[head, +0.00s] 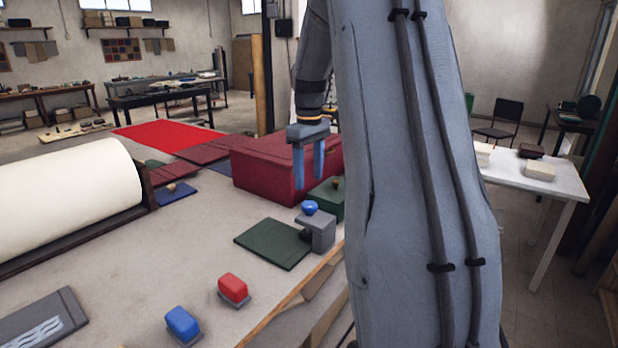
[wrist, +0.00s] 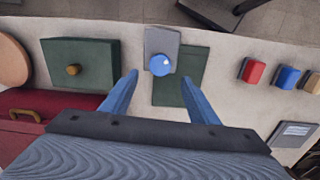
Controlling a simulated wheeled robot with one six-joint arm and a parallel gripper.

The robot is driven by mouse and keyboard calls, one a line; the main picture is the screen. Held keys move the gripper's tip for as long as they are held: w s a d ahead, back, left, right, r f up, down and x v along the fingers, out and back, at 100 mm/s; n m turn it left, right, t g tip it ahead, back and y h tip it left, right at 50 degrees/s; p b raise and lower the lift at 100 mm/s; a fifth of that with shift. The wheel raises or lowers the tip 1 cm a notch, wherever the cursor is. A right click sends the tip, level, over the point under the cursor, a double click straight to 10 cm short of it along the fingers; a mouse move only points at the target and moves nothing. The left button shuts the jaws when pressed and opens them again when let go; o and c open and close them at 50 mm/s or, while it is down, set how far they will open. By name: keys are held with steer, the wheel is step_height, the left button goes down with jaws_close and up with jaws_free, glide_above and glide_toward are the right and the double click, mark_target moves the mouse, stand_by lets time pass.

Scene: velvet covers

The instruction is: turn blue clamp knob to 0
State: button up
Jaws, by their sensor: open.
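The blue clamp knob (head: 310,207) sits on top of a grey clamp block (head: 322,232) near the bench's front edge. In the wrist view the knob (wrist: 160,65) is round with a small pale mark at its upper right. It lies ahead of my gripper, between the lines of the two fingers. My gripper (head: 309,172) is open and empty, with blue fingers pointing down, above the knob in the head picture. In the wrist view my gripper (wrist: 157,85) has its fingertips apart and not touching the knob. No scale numbers can be read.
A dark green board (head: 272,243) lies beside the clamp. A green box with a small brass knob (wrist: 72,70) and a dark red chest (head: 262,170) stand near. Red (head: 233,288) and blue (head: 182,324) blocks sit along the front edge. A large white roll (head: 70,200) lies left.

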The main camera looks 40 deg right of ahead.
mark_target(309, 204)
steer(key=m, duration=0.2)
steer(key=d+m, duration=0.1)
steer(key=shift+w+f+m+y, duration=0.1)
steer(key=shift+f+m+y, duration=0.2)
steer(key=shift+m+y, duration=0.1)
steer(key=m, duration=0.2)
steer(key=d+m+y, duration=0.1)
steer(key=m, duration=0.2)
steer(key=shift+w+f+g+b, duration=0.2)
steer(key=shift+g+b, duration=0.2)
steer(key=shift+s+a+f+m+y+p, duration=0.15)
steer(key=shift+f+m+y+p, duration=0.25)
steer(key=shift+f+m, duration=1)
steer(key=shift+a+f+m+y+p, duration=0.4)
steer(key=shift+f+m, duration=0.55)
steer(key=shift+m, duration=0.7)
steer(key=shift+s+a+f+m+y+p, duration=0.1)
steer(key=shift+f+m+y+p, duration=0.3)
steer(key=shift+f+m, duration=1)
steer(key=shift+r, duration=0.25)
steer(key=c, duration=1)
steer(key=shift+g, duration=0.3)
